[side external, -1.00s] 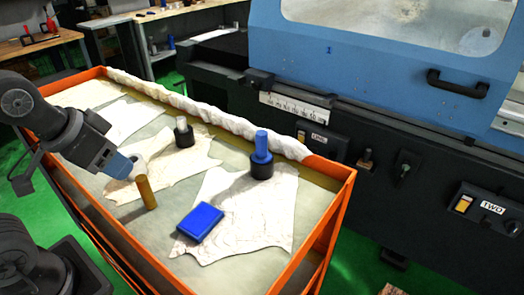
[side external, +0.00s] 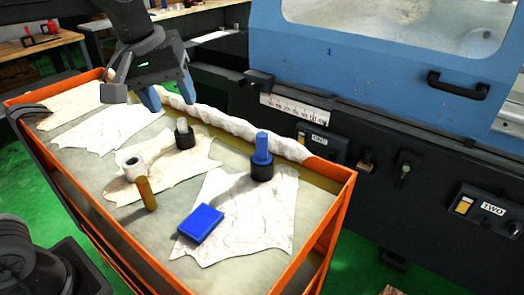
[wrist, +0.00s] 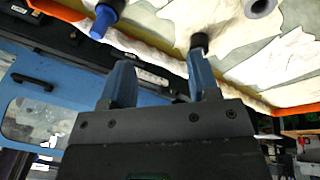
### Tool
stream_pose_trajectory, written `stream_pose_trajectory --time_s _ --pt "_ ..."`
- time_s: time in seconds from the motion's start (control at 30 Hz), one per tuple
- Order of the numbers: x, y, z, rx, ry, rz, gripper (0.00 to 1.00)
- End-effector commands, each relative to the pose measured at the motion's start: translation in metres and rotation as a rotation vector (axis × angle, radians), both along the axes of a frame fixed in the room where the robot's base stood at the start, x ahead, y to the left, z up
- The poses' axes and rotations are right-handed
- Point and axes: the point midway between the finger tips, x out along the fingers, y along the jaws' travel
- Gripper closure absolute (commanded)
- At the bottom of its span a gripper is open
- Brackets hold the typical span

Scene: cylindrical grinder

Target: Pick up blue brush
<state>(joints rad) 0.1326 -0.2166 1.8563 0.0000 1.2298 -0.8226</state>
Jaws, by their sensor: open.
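The likely blue brush, a blue upright cylinder on a round black base (side external: 262,150), stands on a white cloth at the right of the orange-rimmed tray. It also shows at the top left of the wrist view (wrist: 106,18). My gripper (side external: 172,100) is above the tray's back edge, left of the brush and apart from it. In the wrist view my gripper (wrist: 160,68) has its two blue fingers spread with nothing between them. A flat blue block (side external: 200,223) lies on the same cloth, nearer the front.
A silver-topped black piece (side external: 184,136), a white ring-shaped roll (side external: 131,166) and a brown cylinder (side external: 146,193) stand left of the brush. A rolled white cloth (side external: 240,129) lines the tray's back edge. The blue machine (side external: 370,65) rises behind. The tray has an orange rim (side external: 342,195).

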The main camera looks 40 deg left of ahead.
Motion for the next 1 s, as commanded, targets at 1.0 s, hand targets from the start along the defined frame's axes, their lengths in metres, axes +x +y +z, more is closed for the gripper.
stream_pose_trajectory --time_s 1.0 --pt "0.129 -0.096 -0.070 -0.082 0.272 0.877 0.45"
